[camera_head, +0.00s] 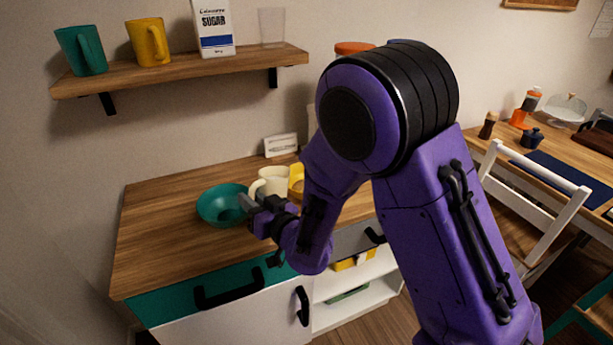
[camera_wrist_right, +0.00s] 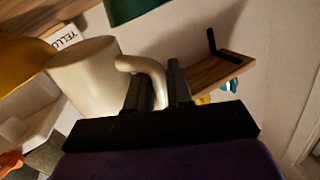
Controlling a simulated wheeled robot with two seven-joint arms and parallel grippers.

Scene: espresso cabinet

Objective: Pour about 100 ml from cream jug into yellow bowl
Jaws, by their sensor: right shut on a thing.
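The cream jug (camera_head: 273,181) is at the back of the counter, roughly upright in the head view. My right gripper (camera_head: 252,204) is shut on its handle; the wrist view shows the handle between the fingers (camera_wrist_right: 158,90) and the pale jug body (camera_wrist_right: 85,75) beside them. I cannot tell whether the jug touches the counter. The yellow bowl (camera_head: 297,178) is just right of the jug, mostly hidden by the jug and my right arm. A yellow surface (camera_wrist_right: 20,70) fills the left of the wrist view. My left gripper is not in view.
A teal bowl (camera_head: 213,207) stands left of the jug, close to my gripper. A small white card (camera_head: 281,144) stands behind. A wall shelf (camera_head: 180,72) above carries a teal mug, a yellow mug, a sugar box and a glass. The counter's left side is clear.

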